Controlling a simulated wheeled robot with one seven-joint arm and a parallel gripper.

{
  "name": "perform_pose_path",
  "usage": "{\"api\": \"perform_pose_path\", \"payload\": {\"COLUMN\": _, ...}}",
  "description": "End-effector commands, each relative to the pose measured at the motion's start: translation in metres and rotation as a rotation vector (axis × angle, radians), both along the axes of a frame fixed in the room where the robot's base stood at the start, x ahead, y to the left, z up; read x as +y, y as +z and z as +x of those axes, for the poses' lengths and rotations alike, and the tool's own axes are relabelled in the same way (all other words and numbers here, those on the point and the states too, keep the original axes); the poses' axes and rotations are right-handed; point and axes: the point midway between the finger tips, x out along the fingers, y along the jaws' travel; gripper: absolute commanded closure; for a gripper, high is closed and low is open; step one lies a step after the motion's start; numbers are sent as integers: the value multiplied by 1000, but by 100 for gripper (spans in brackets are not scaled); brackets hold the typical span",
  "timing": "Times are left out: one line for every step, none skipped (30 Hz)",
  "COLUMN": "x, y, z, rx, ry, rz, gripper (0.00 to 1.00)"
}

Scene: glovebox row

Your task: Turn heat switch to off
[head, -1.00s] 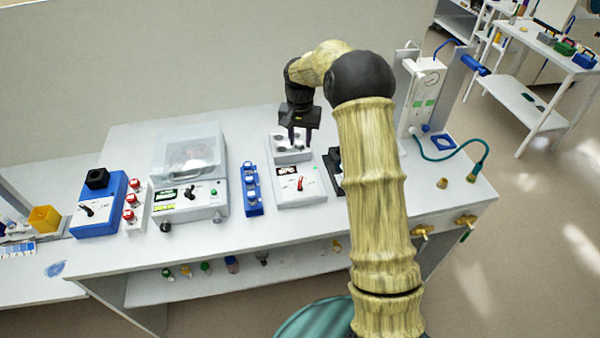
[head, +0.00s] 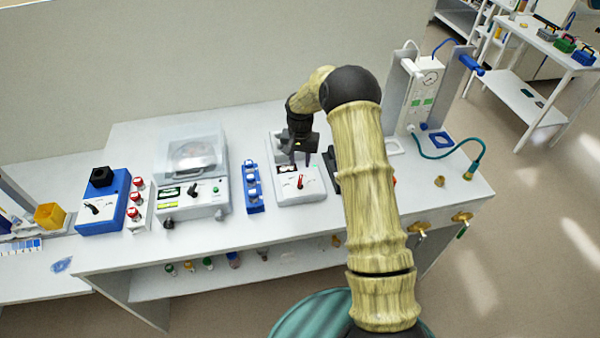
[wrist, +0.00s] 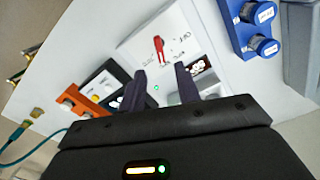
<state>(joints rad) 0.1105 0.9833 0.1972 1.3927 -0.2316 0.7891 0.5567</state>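A red switch lever (head: 300,181) stands on the sloped front panel of a white device (head: 290,197); I take it to be the heat switch. My gripper (head: 300,158) is above the device, behind the lever in the head view. In the wrist view my gripper (wrist: 160,76) has its two dark fingers apart with nothing between them. A small green light (wrist: 155,88) shows between the fingers.
A blue rack (head: 252,188) stands close left of the device, with a clear-lidded machine (head: 192,170) further left. A blue box (head: 103,207) with a black switch stands at far left. An orange item (wrist: 80,105) and a black-framed item lie close on the other side.

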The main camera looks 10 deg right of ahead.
Motion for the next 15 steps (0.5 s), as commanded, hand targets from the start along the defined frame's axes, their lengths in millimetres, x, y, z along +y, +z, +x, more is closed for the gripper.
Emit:
{"api": "perform_pose_path", "payload": {"x": 0, "y": -7, "z": 0, "rx": 3, "ry": -1, "rz": 0, "gripper": 67}}
{"api": "perform_pose_path", "payload": {"x": 0, "y": -12, "z": -1, "rx": 4, "ry": -1, "rz": 1, "gripper": 67}}
{"api": "perform_pose_path", "payload": {"x": 0, "y": -18, "z": 0, "rx": 3, "ry": -1, "rz": 0, "gripper": 67}}
{"api": "perform_pose_path", "payload": {"x": 0, "y": -24, "z": -1, "rx": 3, "ry": -1, "rz": 0, "gripper": 67}}
{"api": "perform_pose_path", "payload": {"x": 0, "y": -28, "z": -1, "rx": 3, "ry": -1, "rz": 0, "gripper": 67}}
{"api": "perform_pose_path", "payload": {"x": 0, "y": -34, "z": 0, "rx": 3, "ry": -1, "rz": 0, "gripper": 67}}
{"api": "perform_pose_path", "payload": {"x": 0, "y": -39, "z": 0, "rx": 3, "ry": -1, "rz": 1, "gripper": 67}}
{"api": "perform_pose_path", "payload": {"x": 0, "y": -44, "z": -1, "rx": 3, "ry": 0, "rz": 0, "gripper": 67}}
{"api": "perform_pose_path", "payload": {"x": 0, "y": -50, "z": -1, "rx": 3, "ry": 0, "rz": 0, "gripper": 67}}
{"api": "perform_pose_path", "payload": {"x": 0, "y": -54, "z": -1, "rx": 2, "ry": 0, "rz": 0, "gripper": 67}}
{"api": "perform_pose_path", "payload": {"x": 0, "y": -58, "z": 0, "rx": 2, "ry": 0, "rz": 0, "gripper": 67}}
{"api": "perform_pose_path", "payload": {"x": 0, "y": -63, "z": 0, "rx": 1, "ry": -1, "rz": -1, "gripper": 67}}
{"api": "perform_pose_path", "payload": {"x": 0, "y": -67, "z": 0, "rx": 2, "ry": -1, "rz": 0, "gripper": 67}}
{"api": "perform_pose_path", "payload": {"x": 0, "y": -70, "z": 0, "rx": 2, "ry": -1, "rz": 1, "gripper": 67}}
{"api": "perform_pose_path", "payload": {"x": 0, "y": -74, "z": 0, "rx": 0, "ry": -1, "rz": 0, "gripper": 67}}
